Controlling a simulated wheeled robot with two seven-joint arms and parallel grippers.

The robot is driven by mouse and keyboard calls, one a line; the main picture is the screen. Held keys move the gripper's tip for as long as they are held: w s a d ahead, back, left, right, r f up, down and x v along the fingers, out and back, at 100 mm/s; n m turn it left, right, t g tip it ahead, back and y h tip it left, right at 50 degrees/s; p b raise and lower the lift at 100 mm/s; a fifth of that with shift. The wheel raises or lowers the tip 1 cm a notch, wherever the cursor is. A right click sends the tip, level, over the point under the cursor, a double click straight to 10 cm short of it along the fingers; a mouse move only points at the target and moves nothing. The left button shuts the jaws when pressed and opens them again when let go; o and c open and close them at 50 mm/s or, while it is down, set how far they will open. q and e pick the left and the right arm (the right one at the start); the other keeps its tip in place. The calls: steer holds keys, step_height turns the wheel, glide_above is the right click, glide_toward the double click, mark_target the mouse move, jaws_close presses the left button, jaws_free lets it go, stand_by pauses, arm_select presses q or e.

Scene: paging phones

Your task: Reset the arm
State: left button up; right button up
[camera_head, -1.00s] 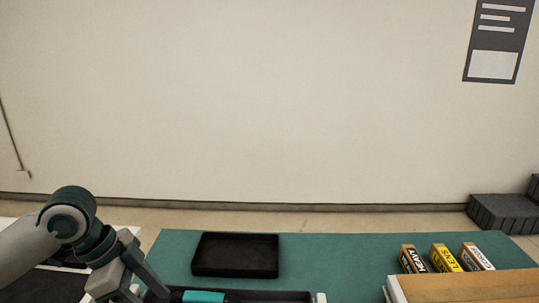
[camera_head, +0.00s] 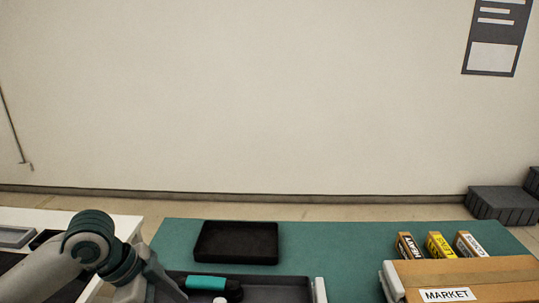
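My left arm comes in at the lower left, and my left gripper (camera_head: 158,290) is partly cut off by the bottom edge. It is beside the left end of a dark grey tray (camera_head: 275,289). I cannot tell whether its fingers are open or shut. A teal and black object (camera_head: 207,283) lies in that tray, with a small white round thing beside it. My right gripper is not in view.
An empty black tray (camera_head: 236,243) sits on the teal table (camera_head: 335,240). Several small labelled boxes (camera_head: 440,245) stand at the right, behind a cardboard box (camera_head: 462,273) marked MARKET. A white table (camera_head: 125,227) is at the left. The teal table's middle is clear.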

arm_select(q)
steer(key=s+d+f+n+t, duration=0.1)
steer(key=s+d+f+n, duration=0.2)
steer(key=f, duration=0.5)
steer(key=s+d+f+n+t, duration=0.1)
steer(key=s+d+f+n, duration=0.15)
steer(key=f, duration=0.45)
steer(key=s+a+f+n+y, duration=0.2)
steer(key=s+a+f+n, duration=0.3)
steer(key=s, duration=0.4)
steer(key=s+a+f+n+y, duration=0.3)
steer(key=s+a+f, duration=0.1)
steer(key=s+f, duration=0.35)
step_height(320, 180, down, 28)
steer(key=s+g, duration=0.1)
steer(key=s, duration=0.1)
steer(key=s+a+f+g, duration=0.1)
steer(key=s+a+f, duration=0.2)
steer(key=s+f, duration=1.4)
steer(key=shift+s+a+m+g, duration=0.2)
steer(key=shift+s+m+g, duration=0.1)
steer(key=shift+s+m, duration=0.15)
